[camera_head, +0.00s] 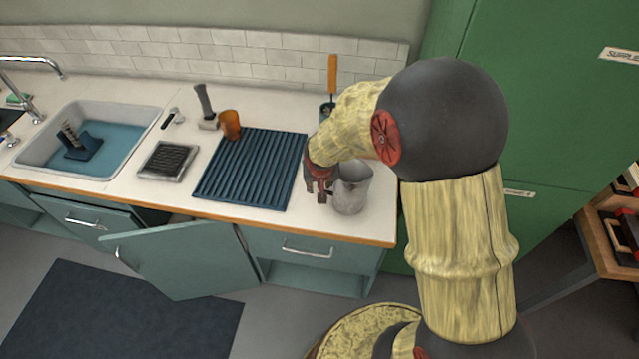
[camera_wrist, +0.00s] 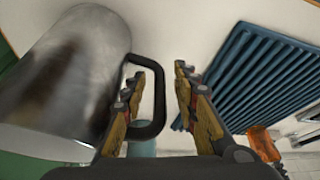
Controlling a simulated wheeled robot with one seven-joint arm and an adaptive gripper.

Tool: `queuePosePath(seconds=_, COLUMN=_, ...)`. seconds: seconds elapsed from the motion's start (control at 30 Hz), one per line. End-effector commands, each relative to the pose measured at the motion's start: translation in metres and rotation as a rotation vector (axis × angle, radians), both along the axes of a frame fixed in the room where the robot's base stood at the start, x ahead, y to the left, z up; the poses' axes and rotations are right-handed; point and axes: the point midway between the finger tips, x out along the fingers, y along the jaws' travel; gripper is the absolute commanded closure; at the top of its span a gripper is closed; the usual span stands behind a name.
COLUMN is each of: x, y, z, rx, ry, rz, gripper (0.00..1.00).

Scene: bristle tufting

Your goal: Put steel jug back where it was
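The steel jug (camera_head: 352,190) stands upright on the white counter near its front right end. In the wrist view the jug (camera_wrist: 65,75) fills the left side, with its dark handle (camera_wrist: 160,92) toward my fingers. My gripper (camera_head: 319,192) is just left of the jug, at counter height. In the wrist view my gripper (camera_wrist: 160,75) is open, and the handle's bar shows between its two fingers. The left finger overlaps the handle loop. There is a visible gap between the bar and the right finger; contact with the left finger is unclear.
A blue ribbed mat (camera_head: 248,170) lies left of my gripper. An orange cup (camera_head: 230,125) stands at its back edge. An orange-handled tool (camera_head: 331,80) stands behind my gripper. A sink (camera_head: 90,140) is at far left. A cabinet door (camera_head: 185,258) hangs open below. A green cabinet (camera_head: 560,110) stands right.

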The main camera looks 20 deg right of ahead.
Motion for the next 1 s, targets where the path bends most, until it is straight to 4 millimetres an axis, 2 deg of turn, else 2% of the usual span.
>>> queuePosePath(seconds=0.33, x=-0.001, y=0.0, z=0.007, rx=0.0, ry=-0.001, rz=0.0, gripper=0.71)
queuePosePath(seconds=0.8, x=-0.032, y=0.013, z=0.091, rx=0.0, ry=-0.003, rz=-0.001, gripper=0.71)
queuePosePath(seconds=1.0, x=-0.041, y=0.015, z=0.11, rx=-0.001, ry=-0.001, rz=0.001, gripper=0.71)
